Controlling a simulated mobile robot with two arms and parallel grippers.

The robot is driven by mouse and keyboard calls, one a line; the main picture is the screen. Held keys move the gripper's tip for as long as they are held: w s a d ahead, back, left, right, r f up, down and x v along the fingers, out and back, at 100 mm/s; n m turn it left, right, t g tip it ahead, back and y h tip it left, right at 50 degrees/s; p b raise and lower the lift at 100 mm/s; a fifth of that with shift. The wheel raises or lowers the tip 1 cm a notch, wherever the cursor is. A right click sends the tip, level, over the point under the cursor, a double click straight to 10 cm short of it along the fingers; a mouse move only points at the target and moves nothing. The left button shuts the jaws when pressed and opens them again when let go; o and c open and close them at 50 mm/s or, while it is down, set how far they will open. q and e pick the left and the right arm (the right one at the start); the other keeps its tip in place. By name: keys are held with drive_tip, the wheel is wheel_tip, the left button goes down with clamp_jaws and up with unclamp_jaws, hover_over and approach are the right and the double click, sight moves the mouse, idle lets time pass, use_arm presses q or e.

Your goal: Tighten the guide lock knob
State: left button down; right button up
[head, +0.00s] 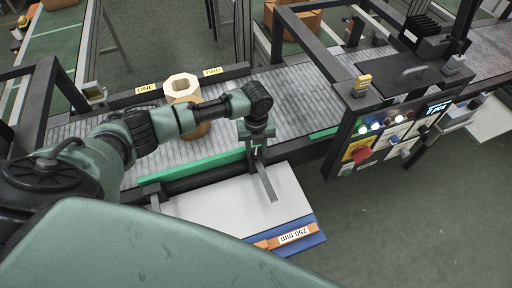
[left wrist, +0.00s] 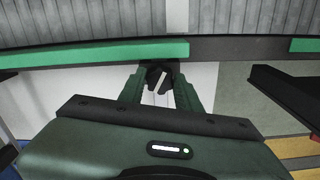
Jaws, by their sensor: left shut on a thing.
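My left arm reaches across from the left in the head view, and its gripper (head: 256,146) points down at the front edge of the conveyor, beside the green guide rail (head: 205,164). In the left wrist view, the two green fingers of the left gripper (left wrist: 158,86) are shut on a small dark knob (left wrist: 155,75), just below the green rail (left wrist: 100,53). The gripper hides the knob in the head view. A thin grey bar (head: 267,184) sticks out below the gripper over the white panel. My right gripper is in neither view.
A tan hexagonal carton (head: 182,88) stands on the roller conveyor (head: 300,88), behind my left forearm. A control box with a red knob (head: 361,154) and lit buttons is at the right. A white panel (head: 225,205) with an orange "250 mm" label (head: 290,237) lies in front.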

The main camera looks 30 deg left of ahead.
sight(256, 151)
use_arm(q)
drive_tip(key=c, duration=1)
unclamp_jaws()
drive_tip(key=shift+r, duration=0.1)
wheel_tip(256, 151, up, 7)
drive_tip(key=shift+b, duration=1.15)
drive_tip(key=shift+r, duration=0.35)
